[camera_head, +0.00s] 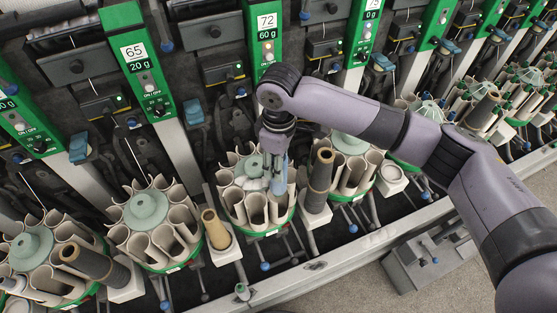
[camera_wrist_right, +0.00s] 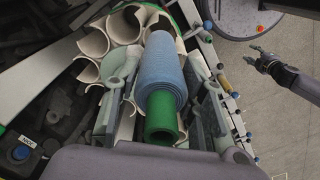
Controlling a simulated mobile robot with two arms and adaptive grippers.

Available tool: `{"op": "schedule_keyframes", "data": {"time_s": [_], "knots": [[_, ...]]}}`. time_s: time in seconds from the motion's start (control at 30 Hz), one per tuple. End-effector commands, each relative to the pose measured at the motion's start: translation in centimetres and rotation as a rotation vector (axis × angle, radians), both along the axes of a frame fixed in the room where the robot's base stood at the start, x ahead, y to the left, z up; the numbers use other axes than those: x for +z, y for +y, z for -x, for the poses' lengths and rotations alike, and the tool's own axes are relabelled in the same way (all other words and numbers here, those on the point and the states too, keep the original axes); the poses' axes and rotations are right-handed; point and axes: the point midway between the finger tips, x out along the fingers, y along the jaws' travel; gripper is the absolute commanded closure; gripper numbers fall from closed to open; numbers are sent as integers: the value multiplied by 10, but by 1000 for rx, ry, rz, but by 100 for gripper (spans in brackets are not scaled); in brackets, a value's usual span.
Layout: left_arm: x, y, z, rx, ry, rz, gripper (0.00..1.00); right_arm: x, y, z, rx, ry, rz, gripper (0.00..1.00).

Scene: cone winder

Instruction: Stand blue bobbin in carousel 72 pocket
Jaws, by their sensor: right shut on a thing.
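The blue bobbin (camera_wrist_right: 163,75) is a blue wound yarn package on a green tube. In the head view a pale blue part of it (camera_head: 279,180) shows under my right gripper (camera_head: 277,165). In the wrist view my right gripper (camera_wrist_right: 163,105) is shut on it, one finger on each side, with the green tube end towards the camera. The carousel (camera_head: 266,223) below the green 72 panel (camera_head: 268,30) has a ring of cream pockets. The bobbin's far end is at these pockets; how deep it sits is hidden. My left gripper (camera_wrist_right: 262,60) appears open, away over the floor.
Neighbouring carousels stand to the left (camera_head: 148,212) and right (camera_head: 350,145). A tan cone (camera_head: 215,230) and a dark cone (camera_head: 319,175) stand close on either side of the carousel. A metal rail (camera_head: 330,262) runs along the front.

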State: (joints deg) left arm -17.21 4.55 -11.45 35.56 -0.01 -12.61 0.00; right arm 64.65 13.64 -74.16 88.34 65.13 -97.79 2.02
Motion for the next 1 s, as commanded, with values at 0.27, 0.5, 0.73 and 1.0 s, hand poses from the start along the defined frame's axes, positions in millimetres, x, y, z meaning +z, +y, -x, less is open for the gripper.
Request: {"op": "schedule_keyframes", "data": {"time_s": [0.27, 0.5, 0.73, 1.0], "knots": [[-3, 0, 0, 0, 0, 0, 60, -14, 0, 0, 1, 2, -1, 84], [-6, 0, 0, -1, 0, 0, 60, -29, 0, 0, 0, 1, 1, 84], [-9, 0, 0, -1, 0, 0, 60, -42, 0, 0, 0, 1, 0, 84], [-9, 0, 0, -1, 0, 0, 60, -44, 0, 0, 0, 0, -1, 84]]}}
